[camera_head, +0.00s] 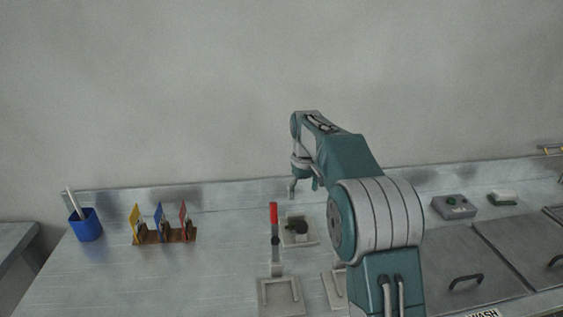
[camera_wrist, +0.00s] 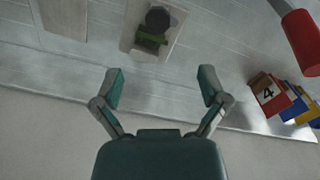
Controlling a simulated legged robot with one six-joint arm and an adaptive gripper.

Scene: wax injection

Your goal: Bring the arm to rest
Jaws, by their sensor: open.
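My arm reaches out over the metal bench in the head view, and its forearm hides part of the bench behind it. My gripper (camera_head: 302,187) hangs above the back part of the bench. In the wrist view my gripper (camera_wrist: 160,88) is open, with its two fingers wide apart and nothing between them. A dark round piece on a pale plate (camera_wrist: 127,38) lies beyond the fingertips, apart from them.
A red-topped upright post (camera_head: 274,240) stands near my arm. Yellow, blue and red cards stand in a wooden rack (camera_head: 165,237) at left, beside a blue cup (camera_head: 86,226). A grey button box (camera_head: 453,207) and lidded basins (camera_head: 470,262) are at right. The bench between rack and post is clear.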

